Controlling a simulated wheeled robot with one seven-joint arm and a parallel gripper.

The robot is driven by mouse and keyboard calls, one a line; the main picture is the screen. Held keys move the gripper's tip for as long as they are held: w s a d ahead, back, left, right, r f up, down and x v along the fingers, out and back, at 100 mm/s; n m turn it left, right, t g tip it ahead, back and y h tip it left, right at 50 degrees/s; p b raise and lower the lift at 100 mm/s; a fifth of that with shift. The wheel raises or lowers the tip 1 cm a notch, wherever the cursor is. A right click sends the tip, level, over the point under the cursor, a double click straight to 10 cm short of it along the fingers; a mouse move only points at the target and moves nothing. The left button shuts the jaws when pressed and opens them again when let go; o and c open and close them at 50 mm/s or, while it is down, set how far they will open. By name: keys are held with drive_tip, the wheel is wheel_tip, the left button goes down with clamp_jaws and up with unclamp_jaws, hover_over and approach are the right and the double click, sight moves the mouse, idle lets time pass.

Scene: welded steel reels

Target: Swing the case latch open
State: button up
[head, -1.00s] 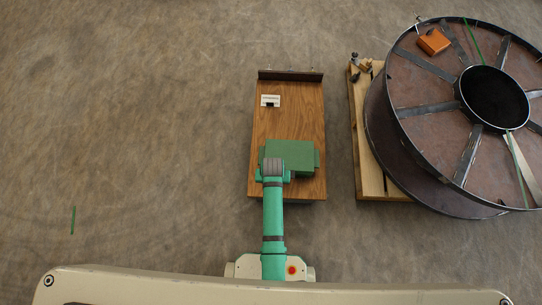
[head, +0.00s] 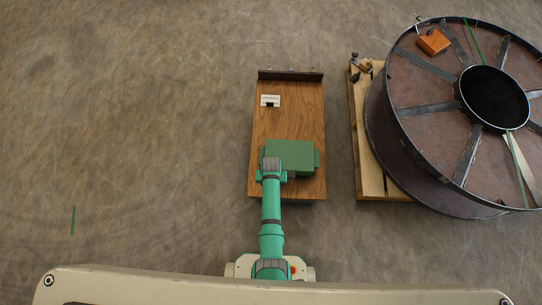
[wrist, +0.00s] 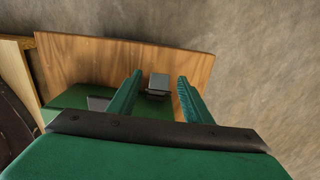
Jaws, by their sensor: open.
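The green case (head: 292,153) sits on the near end of a wooden board, and its left part is covered by my arm in the head view. In the wrist view the case (wrist: 72,103) shows at the left, partly behind my gripper. A small grey block with a dark lower edge (wrist: 158,81), which looks like the latch, appears between the fingers. My gripper (wrist: 159,82) is open, with one finger to each side of this block in the picture. I cannot tell whether either finger touches it. My fingertips are not clear in the head view.
The wooden board (head: 288,120) carries a small white fitting (head: 270,100) and has a dark strip (head: 290,76) at its far edge. A large steel reel (head: 430,90) stands on a pale wooden base (head: 367,170) at the right.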

drive_tip(key=shift+f, duration=0.4)
clamp_jaws()
